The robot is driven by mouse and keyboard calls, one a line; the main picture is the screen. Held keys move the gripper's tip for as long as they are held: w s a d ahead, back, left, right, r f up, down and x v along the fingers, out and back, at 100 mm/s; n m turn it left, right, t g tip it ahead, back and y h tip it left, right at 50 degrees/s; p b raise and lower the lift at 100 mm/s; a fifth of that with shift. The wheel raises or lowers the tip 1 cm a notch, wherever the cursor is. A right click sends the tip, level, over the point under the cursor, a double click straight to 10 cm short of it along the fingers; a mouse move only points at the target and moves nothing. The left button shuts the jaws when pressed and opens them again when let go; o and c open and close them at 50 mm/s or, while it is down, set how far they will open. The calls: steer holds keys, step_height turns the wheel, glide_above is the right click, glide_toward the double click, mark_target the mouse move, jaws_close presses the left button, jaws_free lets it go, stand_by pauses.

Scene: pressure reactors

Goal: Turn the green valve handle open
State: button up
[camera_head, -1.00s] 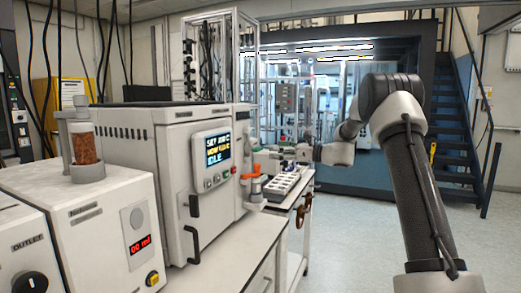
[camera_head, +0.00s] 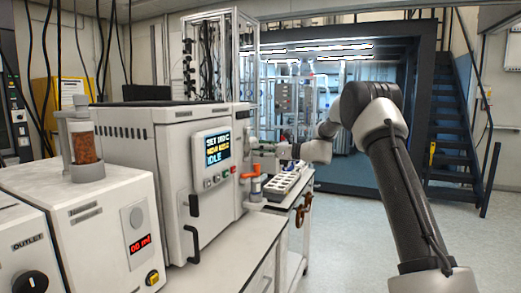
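A small green part (camera_head: 256,168), which looks like the green valve handle, shows at the right side of the white reactor unit (camera_head: 178,165), just above an orange part (camera_head: 250,176). It is tiny here, and its angle cannot be read. My arm reaches in from the right, and my gripper (camera_head: 262,160) is at its far end, close beside the green part. Whether they touch, and whether the fingers are open or shut, cannot be told at this size.
A white rack (camera_head: 290,178) with several openings stands on the bench right of the reactor unit. Red-brown round handwheels (camera_head: 303,213) are on the bench front. A white unit with a red display (camera_head: 140,243) is at the front left. The floor at right is clear.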

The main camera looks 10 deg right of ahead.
steer(key=c, duration=0.3)
steer(key=shift+s+a+f+n, duration=0.1)
steer(key=shift+n, duration=2.9)
steer(key=shift+s+f+n, duration=0.1)
steer(key=shift+n, duration=2.9)
steer(key=shift+s+a+f+n, duration=0.1)
steer(key=shift+n, duration=2.9)
steer(key=o, duration=1)
